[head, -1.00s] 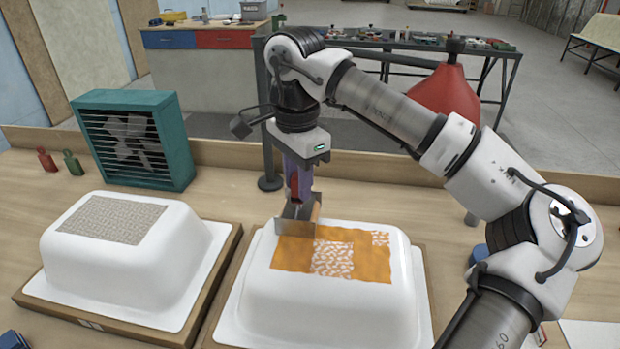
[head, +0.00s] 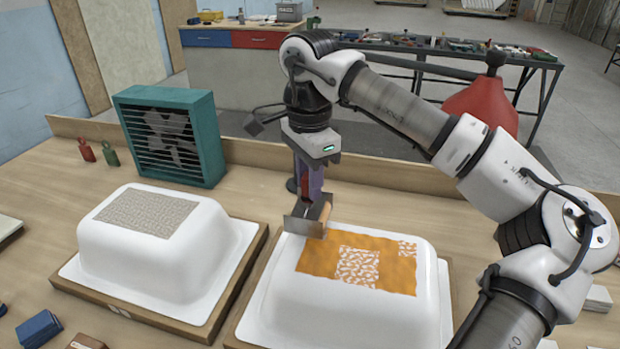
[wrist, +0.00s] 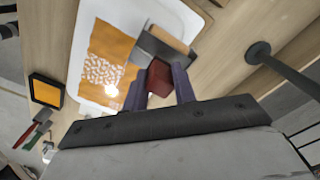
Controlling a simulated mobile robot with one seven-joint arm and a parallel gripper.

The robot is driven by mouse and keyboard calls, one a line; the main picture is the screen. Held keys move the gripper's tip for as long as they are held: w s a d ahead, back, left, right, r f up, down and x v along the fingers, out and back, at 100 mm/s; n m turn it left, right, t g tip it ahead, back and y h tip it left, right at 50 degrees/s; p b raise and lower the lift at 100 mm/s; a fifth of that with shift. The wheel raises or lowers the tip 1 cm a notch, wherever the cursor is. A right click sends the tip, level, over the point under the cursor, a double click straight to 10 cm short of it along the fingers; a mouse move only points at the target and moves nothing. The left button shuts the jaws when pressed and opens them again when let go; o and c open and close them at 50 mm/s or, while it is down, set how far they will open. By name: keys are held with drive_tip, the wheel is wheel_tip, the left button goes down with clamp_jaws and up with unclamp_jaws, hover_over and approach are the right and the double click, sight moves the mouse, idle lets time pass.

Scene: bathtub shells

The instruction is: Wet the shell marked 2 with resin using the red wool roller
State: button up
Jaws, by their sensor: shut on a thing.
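My gripper (head: 308,185) is shut on the red handle (wrist: 158,78) of a tool with a grey metal plate (head: 300,224) and a tan roller-like part (head: 324,214). The tool is at the back left edge of the right white shell (head: 350,315); I cannot tell whether it touches. Orange resin (head: 320,260) covers much of the patch on that shell's top. A whitish speckled area (head: 358,267) shows in the middle and a smaller one (head: 407,249) at the back right corner. The left white shell (head: 150,262) carries a dry grey mat (head: 147,212). I cannot read a number on either shell.
A teal fan (head: 170,137) stands behind the left shell, beside small red and green bottles (head: 98,152). Blue (head: 39,328) and brown blocks lie front left. A black-rimmed tray with orange inside (wrist: 46,92) shows in the wrist view. A low ledge runs along the bench's back.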

wheel_tip(320, 180, up, 6)
drive_tip(key=p, duration=0.3)
drive_tip(key=shift+f+p, duration=0.15)
drive_tip(key=shift+p, duration=0.25)
drive_tip(key=shift+f, duration=0.1)
idle(0.6)
drive_tip(key=shift+f+b, duration=0.6)
drive_tip(key=shift+b, duration=0.1)
drive_tip(key=shift+d+r, duration=0.1)
